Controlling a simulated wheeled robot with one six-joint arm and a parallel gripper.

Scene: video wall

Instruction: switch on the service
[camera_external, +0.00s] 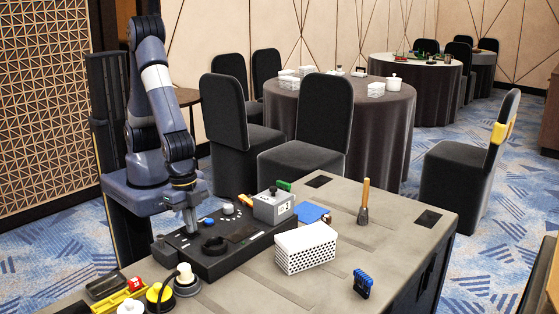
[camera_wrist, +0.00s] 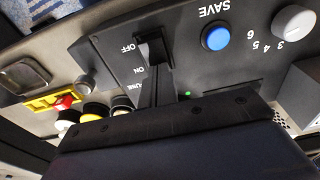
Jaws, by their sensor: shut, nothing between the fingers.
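A black control panel (camera_external: 240,250) lies on the grey table. In the wrist view, a black switch (camera_wrist: 151,47) sits on it beside the words OFF and ON, which appear upside down. My gripper (camera_external: 190,229) is shut and empty, pointing down at the panel's left part. In the wrist view my shut fingers (camera_wrist: 158,78) reach up to the lower side of the switch, near ON, and partly cover it. I cannot tell whether they touch, or which way the switch is set. A small green light (camera_wrist: 188,93) shows right of the fingers.
A blue button (camera_wrist: 215,37) marked SAVE and a white numbered knob (camera_wrist: 293,22) are right of the switch. A grey box (camera_external: 272,208) stands at the panel's back. A white perforated box (camera_external: 306,248), a wooden-handled tool (camera_external: 364,202) and a yellow tray (camera_external: 119,299) stand around.

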